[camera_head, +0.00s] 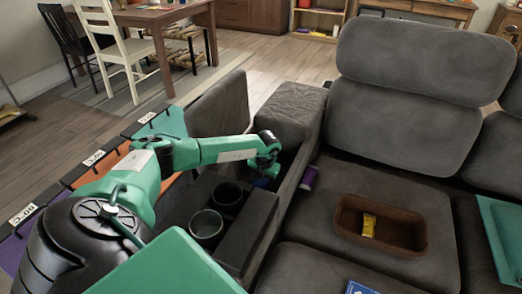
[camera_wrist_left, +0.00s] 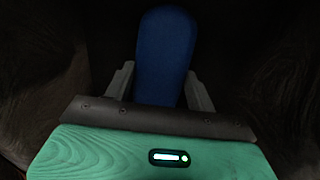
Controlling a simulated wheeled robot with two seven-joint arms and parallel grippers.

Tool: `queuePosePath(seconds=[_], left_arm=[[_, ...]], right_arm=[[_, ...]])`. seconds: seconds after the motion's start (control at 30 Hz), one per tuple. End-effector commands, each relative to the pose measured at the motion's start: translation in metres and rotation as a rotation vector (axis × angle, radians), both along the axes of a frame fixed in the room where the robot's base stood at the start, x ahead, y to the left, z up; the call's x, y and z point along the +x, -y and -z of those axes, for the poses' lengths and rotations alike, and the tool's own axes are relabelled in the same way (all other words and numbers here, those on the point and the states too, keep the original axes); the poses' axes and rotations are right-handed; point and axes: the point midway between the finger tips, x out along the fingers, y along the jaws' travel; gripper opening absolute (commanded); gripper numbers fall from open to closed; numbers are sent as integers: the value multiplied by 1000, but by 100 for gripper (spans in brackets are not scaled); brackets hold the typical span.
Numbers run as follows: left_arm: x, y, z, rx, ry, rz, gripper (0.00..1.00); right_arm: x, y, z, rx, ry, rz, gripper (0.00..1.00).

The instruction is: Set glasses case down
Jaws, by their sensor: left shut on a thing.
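The glasses case is blue and long with a rounded end; it shows in the left wrist view (camera_wrist_left: 167,55) between the two grey fingers. My left gripper (camera_wrist_left: 160,88) is shut on it. In the head view my left arm reaches right across the sofa's console, and the gripper (camera_head: 266,166) points down into the dark gap beside the sofa arm. Only a small blue bit of the case (camera_head: 262,183) shows there below the gripper. What lies under the case is too dark to tell. My right gripper is not in view.
A console (camera_head: 252,232) with a cup (camera_head: 206,228) and a round holder (camera_head: 228,194) stands in front of the gripper. On the sofa seat are a purple item (camera_head: 308,178), a brown tray (camera_head: 418,238) holding a yellow packet (camera_head: 368,225), and a blue item (camera_head: 360,287).

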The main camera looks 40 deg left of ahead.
Motion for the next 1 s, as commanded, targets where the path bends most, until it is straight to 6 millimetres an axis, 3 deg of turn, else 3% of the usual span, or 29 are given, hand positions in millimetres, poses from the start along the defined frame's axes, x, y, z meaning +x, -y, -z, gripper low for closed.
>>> queuePosePath(seconds=[0.13,0.17,0.27,0.67,1.0], left_arm=[[0,0,3,0,0,0,28],[0,0,4,0,0,0,58],[0,0,3,0,0,0,77],[0,0,-2,0,0,0,78],[3,8,-70,-1,3,0,78]], right_arm=[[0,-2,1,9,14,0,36],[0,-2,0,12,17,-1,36],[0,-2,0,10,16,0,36],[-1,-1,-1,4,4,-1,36],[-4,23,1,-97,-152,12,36]])
